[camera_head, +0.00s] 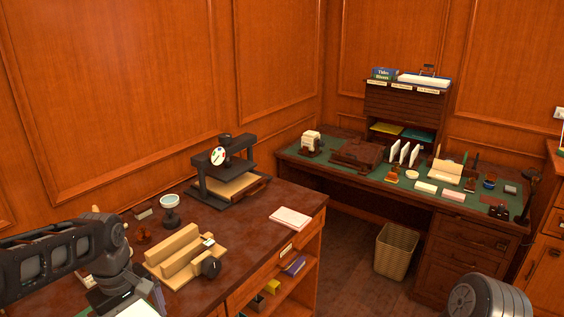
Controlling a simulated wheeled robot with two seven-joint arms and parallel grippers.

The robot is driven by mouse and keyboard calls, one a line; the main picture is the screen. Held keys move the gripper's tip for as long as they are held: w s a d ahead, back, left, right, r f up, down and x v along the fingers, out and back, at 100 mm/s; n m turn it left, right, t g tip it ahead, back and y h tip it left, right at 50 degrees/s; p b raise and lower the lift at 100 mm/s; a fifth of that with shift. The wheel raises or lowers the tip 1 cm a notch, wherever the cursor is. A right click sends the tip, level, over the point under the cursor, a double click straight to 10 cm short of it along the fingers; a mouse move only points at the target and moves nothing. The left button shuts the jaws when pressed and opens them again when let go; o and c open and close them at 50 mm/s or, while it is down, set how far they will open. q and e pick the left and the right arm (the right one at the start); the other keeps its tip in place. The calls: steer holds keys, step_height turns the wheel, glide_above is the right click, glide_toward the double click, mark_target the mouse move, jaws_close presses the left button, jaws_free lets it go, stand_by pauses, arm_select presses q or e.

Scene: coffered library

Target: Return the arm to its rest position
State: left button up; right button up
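My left arm (62,255) comes in from the left edge and bends down at a dark joint over the near left corner of the brown counter (235,246). Its lower end runs out of the bottom of the picture, so the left gripper's fingers do not show. A dark ribbed rounded part (487,298), which looks like part of my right arm, shows at the bottom right. The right gripper is out of view. I see nothing held.
Close to my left arm are a wooden stepped block (180,254) and a white-topped stand (170,208). Behind are a dark press (222,168) and a pale pad (290,217). A cluttered green-topped desk (344,183) and a wicker basket (395,250) stand to the right.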

arm_select(q)
steer(key=w+d+f+m+t+h, duration=0.2)
steer(key=w+d+f+m+t, duration=0.3)
steer(key=w, duration=0.4)
steer(key=s+d+f+m, duration=0.1)
steer(key=d+f+m, duration=0.1)
steer(key=d+f, duration=0.5)
steer(key=s+d+f+m+g+h, duration=0.1)
steer(key=s+d+f, duration=0.2)
steer(key=s+f, duration=0.35)
steer(key=s+d+f+m+h, duration=0.1)
steer(key=s+d+f, duration=0.3)
steer(key=f, duration=0.5)
steer(key=s+d+f+g, duration=0.2)
steer(key=s+f, duration=0.1)
steer(key=s, duration=0.4)
steer(key=s+d+f+g, duration=0.1)
steer(key=s+d+f, duration=0.1)
steer(key=s, duration=0.4)
steer(key=shift+s+f+g, duration=0.4)
steer(key=shift+f, duration=0.4)
